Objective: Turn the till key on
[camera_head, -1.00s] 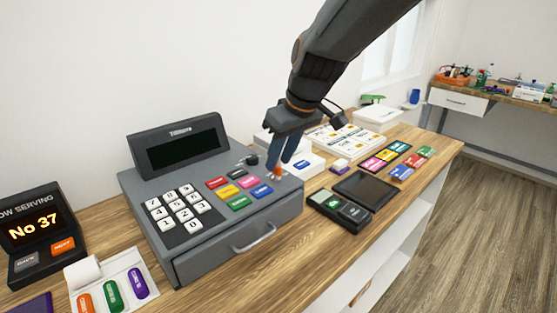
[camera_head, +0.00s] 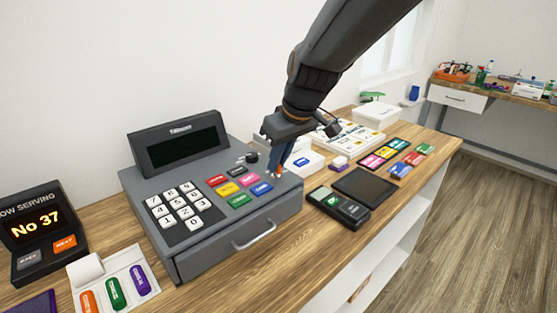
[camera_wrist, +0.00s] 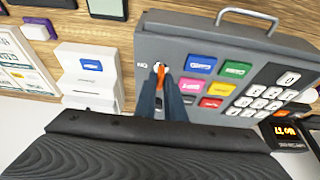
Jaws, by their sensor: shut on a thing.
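The grey till (camera_head: 235,225) stands on the wooden counter, its display (camera_head: 184,149) dark. The orange till key (camera_wrist: 161,72) stands in a pale round lock on the till's top, beside the coloured buttons. A small dark label is printed beside the lock. My gripper (camera_wrist: 162,82) points down at the till with its two blue-grey fingers closed on the key, one on each side. In the head view my gripper (camera_head: 275,174) is at the till's right rear top, and its fingers hide most of the key.
A black knob (camera_head: 251,158) sits just left of my fingers. A card reader (camera_head: 339,207) and dark pad (camera_head: 364,187) lie to the right. A number display (camera_head: 38,232) stands at the left.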

